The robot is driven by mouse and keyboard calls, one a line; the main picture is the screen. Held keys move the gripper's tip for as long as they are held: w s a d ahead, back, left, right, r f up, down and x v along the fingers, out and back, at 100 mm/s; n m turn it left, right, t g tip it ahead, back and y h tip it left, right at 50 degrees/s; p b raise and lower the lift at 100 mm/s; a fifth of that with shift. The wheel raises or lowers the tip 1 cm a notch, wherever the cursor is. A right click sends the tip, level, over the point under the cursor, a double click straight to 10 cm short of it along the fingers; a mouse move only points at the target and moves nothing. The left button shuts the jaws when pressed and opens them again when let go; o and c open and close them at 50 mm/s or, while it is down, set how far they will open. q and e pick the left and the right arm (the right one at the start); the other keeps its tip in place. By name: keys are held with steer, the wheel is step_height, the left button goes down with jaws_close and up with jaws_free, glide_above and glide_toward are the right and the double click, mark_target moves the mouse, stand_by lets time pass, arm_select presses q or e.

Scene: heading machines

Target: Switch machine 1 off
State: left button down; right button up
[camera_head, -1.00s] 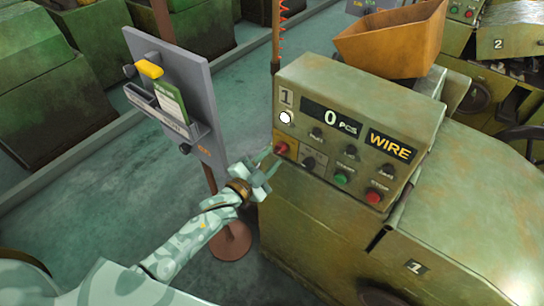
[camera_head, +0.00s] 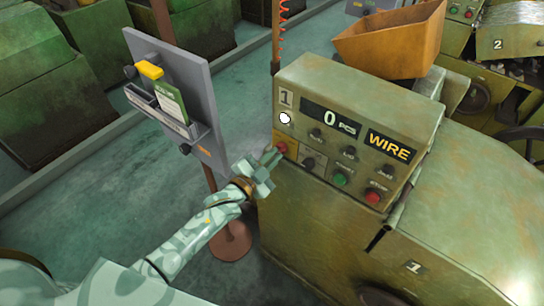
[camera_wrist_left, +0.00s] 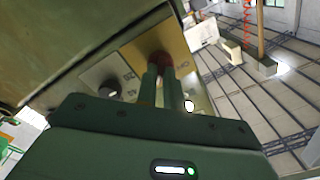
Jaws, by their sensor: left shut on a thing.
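Machine 1 (camera_head: 340,80) has a worn green control box with a white "1" plate, a display reading 0 PCS and a WIRE label. On its front, at the lower left, a red knob (camera_head: 281,147) sits on a yellow plate; it also shows in the left wrist view (camera_wrist_left: 159,58). My left gripper (camera_head: 271,156) is shut on this red knob, its two fingers (camera_wrist_left: 160,76) close together and partly hiding it. My right gripper is not in view.
A black selector (camera_head: 308,162), a green button (camera_head: 341,178) and a red stop button (camera_head: 374,196) are right of the knob. A grey board (camera_head: 205,90) on a post stands left of the machine, close to my left arm. An orange hopper (camera_head: 390,42) sits behind.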

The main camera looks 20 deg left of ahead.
arm_select(q)
steer(key=shift+n+p, duration=2.4)
steer(key=shift+n, duration=6.2)
steer(key=c, duration=1.5)
jaws_free()
steer(key=shift+a, duration=0.1)
steer(key=v, duration=1.6)
steer(key=shift+s, duration=0.2)
